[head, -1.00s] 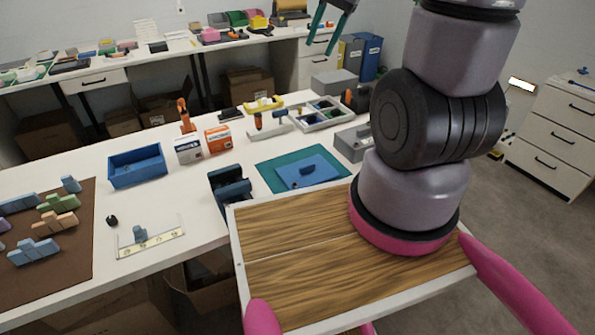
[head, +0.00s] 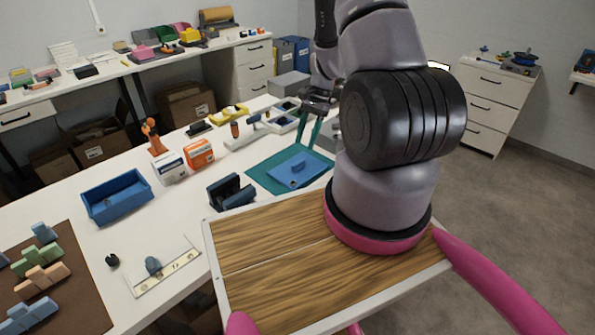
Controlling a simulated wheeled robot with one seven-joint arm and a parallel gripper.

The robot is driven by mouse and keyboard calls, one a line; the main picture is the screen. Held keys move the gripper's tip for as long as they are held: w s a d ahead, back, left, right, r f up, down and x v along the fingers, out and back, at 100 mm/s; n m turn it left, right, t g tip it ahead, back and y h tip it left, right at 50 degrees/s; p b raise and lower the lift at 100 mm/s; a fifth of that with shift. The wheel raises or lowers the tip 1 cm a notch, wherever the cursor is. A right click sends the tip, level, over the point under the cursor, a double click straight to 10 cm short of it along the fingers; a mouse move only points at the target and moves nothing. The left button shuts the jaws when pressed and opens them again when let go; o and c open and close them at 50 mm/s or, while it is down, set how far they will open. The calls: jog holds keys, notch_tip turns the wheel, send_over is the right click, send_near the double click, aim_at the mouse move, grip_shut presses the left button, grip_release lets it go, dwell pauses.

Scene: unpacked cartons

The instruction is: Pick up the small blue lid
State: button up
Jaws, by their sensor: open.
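The small blue lid (head: 308,173) looks like a flat blue plate with a raised knob on top. It lies on a teal mat (head: 262,178) on the white table, just left of my arm's base. My gripper (head: 307,148) has two teal fingers pointing down, apart and empty. The fingertips are just above and behind the lid's knob in the picture. I cannot tell the exact gap between them and the lid.
A dark blue open case (head: 231,193) stands left of the mat. A blue bin (head: 117,197), small boxes (head: 199,153) and an orange clamp (head: 153,137) are farther left. A compartment tray (head: 283,122) and a grey box (head: 289,85) are behind.

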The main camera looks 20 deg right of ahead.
aim_at(299, 162)
jog(key=x, duration=0.7)
jog(key=shift+w+f, duration=0.15)
jog(key=shift+f, duration=0.15)
grip_shut()
